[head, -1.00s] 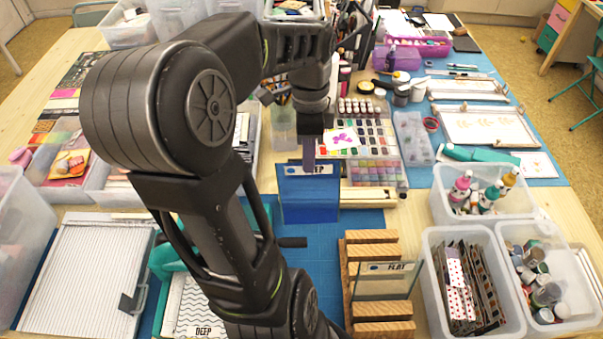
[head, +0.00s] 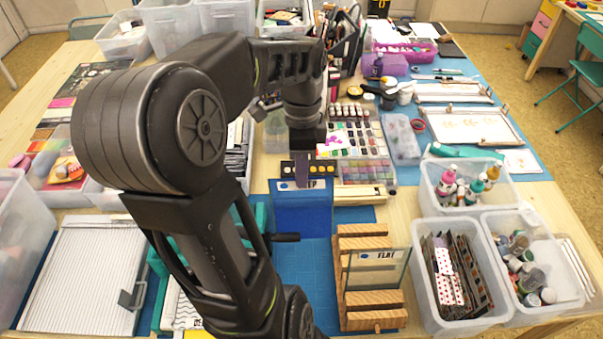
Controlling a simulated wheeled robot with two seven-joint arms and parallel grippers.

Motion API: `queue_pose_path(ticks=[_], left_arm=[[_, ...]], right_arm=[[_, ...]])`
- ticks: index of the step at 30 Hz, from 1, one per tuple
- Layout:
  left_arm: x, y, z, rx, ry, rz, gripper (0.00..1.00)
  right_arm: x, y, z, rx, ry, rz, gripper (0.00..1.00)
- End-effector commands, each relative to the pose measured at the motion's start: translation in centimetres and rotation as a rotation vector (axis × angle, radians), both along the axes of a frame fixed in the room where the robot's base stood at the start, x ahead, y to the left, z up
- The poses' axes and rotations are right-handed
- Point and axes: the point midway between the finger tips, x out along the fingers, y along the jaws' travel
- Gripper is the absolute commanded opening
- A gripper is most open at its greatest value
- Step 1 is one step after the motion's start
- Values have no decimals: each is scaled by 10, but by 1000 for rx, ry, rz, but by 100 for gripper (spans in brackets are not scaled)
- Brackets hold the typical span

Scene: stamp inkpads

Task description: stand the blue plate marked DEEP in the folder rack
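The blue plate (head: 302,216) hangs upright from my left gripper (head: 302,180), which is shut on its top edge. A pale label strip runs along that edge, partly covered by the fingers, and its word is not readable now. The wooden folder rack (head: 358,243), with several slats, lies to the right of the plate and nearer to me. A clear plate marked FLAT (head: 378,266) stands in the rack. The blue plate is behind and left of the rack, apart from the FLAT plate. My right gripper is not in view.
Clear bins (head: 437,307) stand right of the rack. A dark strip with yellow dots (head: 308,168) and a paint palette (head: 365,172) lie behind the plate. Bare blue mat (head: 308,265) lies left of the rack. My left arm hides much of the left side.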

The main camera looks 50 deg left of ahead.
Motion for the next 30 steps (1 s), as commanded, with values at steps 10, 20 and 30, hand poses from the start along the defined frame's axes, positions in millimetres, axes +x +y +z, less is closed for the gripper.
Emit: queue_pose_path(ticks=[10, 20, 30], left_arm=[[14, -9, 0, 18, 34, -9, 0], [42, -29, -2, 18, 34, -9, 0], [72, -51, -4, 18, 34, -9, 0]], right_arm=[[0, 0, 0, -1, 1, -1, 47], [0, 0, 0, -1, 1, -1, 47], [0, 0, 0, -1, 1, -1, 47]])
